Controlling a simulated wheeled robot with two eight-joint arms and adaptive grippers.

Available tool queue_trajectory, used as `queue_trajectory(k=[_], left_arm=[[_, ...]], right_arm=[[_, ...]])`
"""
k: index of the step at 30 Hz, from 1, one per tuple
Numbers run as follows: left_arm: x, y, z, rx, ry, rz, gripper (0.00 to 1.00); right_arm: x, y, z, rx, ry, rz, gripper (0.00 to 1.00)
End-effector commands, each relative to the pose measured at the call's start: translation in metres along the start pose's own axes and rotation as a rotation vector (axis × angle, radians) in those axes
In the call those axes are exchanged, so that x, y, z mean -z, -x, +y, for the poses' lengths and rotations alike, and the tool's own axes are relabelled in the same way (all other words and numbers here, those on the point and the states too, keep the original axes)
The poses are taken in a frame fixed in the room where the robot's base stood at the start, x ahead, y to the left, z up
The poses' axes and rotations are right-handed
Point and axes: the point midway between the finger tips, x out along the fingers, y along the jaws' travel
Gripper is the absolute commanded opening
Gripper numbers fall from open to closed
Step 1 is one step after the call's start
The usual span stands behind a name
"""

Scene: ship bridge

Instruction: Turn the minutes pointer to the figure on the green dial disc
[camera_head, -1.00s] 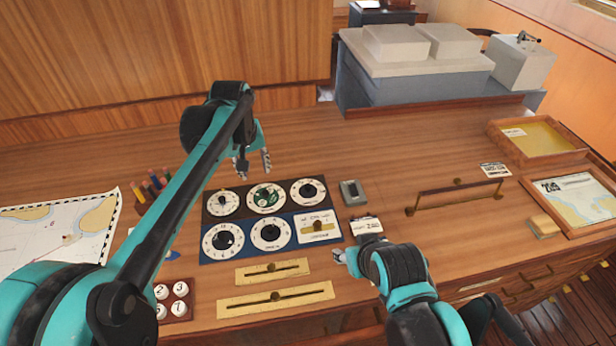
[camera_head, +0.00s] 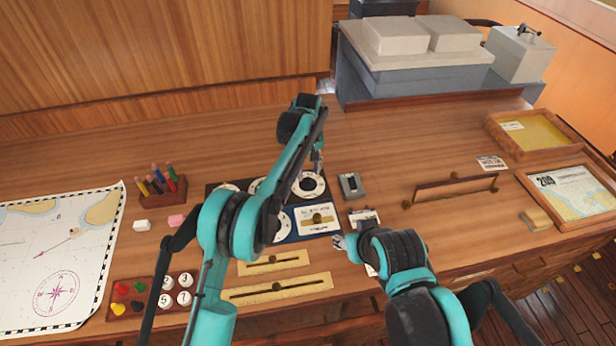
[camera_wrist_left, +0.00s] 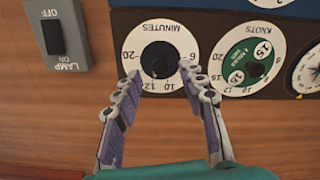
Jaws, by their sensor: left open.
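The minutes dial (camera_wrist_left: 162,32) is white with a black centre knob (camera_wrist_left: 160,59), the minutes pointer; where it points is unclear. In the head view the dial (camera_head: 311,190) is partly covered by my left gripper (camera_head: 317,164). In the left wrist view my left gripper (camera_wrist_left: 160,76) is open, its fingertips over the dial's lower edge, one on each side of the knob. The green dial disc (camera_wrist_left: 246,74) is right of it, on the knots dial, with 15 in a white spot. My left arm hides it in the head view. My right gripper (camera_head: 343,243) is low, right of the panel; its jaws are unclear.
A lamp switch (camera_wrist_left: 52,38) sits beside the minutes dial; it also shows in the head view (camera_head: 351,187). Brass slider plates (camera_head: 275,262) lie in front of the panel. A pen holder (camera_head: 162,190) and chart (camera_head: 60,255) are left. A barred handle (camera_head: 455,188) is right.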

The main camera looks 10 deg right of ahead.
Motion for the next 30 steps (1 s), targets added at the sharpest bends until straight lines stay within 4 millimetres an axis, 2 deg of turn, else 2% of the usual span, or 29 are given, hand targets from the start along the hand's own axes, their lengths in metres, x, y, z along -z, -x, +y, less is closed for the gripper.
queue_trajectory(k=[1, 6, 15, 16, 20, 21, 30], left_arm=[[0.000, -0.009, 0.000, 0.000, 0.000, 0.000, 0.41], [0.000, -0.025, 0.000, 0.000, 0.000, 0.000, 0.41], [0.000, -0.028, 0.000, 0.000, 0.000, 0.000, 0.41], [0.000, -0.028, 0.000, 0.000, 0.000, 0.000, 0.38], [0.000, -0.028, 0.000, 0.000, 0.000, 0.000, 0.04], [0.000, -0.028, 0.000, 0.000, 0.000, 0.000, 0.00], [0.000, -0.028, 0.000, 0.000, -0.017, 0.000, 0.00]], right_arm=[[-0.001, -0.002, 0.000, 0.000, 0.000, 0.000, 0.45], [-0.003, -0.004, 0.000, 0.000, 0.000, 0.000, 0.45], [-0.003, -0.004, 0.000, 0.000, 0.000, 0.000, 0.45], [-0.003, -0.004, 0.000, 0.000, 0.000, 0.000, 0.45], [-0.003, -0.004, 0.000, 0.000, 0.000, 0.000, 0.45], [-0.003, -0.004, 0.000, 0.000, 0.000, 0.000, 0.45], [-0.003, -0.004, 0.000, 0.000, 0.000, 0.000, 0.45]])
